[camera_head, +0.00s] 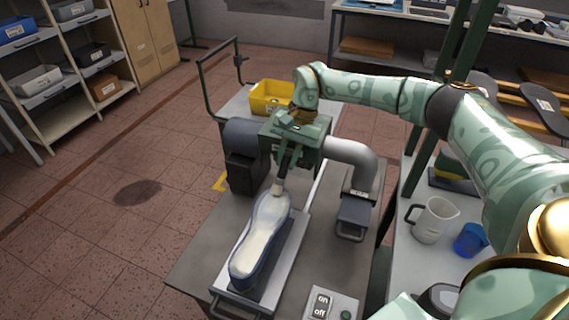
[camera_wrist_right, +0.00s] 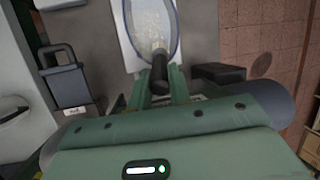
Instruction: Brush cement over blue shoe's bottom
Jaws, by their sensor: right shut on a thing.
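The blue shoe (camera_head: 247,262) lies upside down on a pale plate (camera_head: 287,262), its bottom facing up. The bottom is whitish, with a creamier patch in the middle and heel half and a greyer toe half. My right gripper (camera_head: 284,165) is above the toe end, shut on a dark-handled brush (camera_head: 279,187). The brush tip points down at the toe end and looks to touch it. In the right wrist view the brush (camera_wrist_right: 159,66) stands between the fingers over the pale shoe bottom (camera_wrist_right: 150,20). My left gripper is not in view.
A grey elbow pipe (camera_head: 352,155) and dark cylinder (camera_head: 243,137) flank my gripper. A yellow bin (camera_head: 270,96) stands behind. An on/off box (camera_head: 325,304) is at the front. A white jug (camera_head: 434,220) and blue cup (camera_head: 470,240) stand on the right table.

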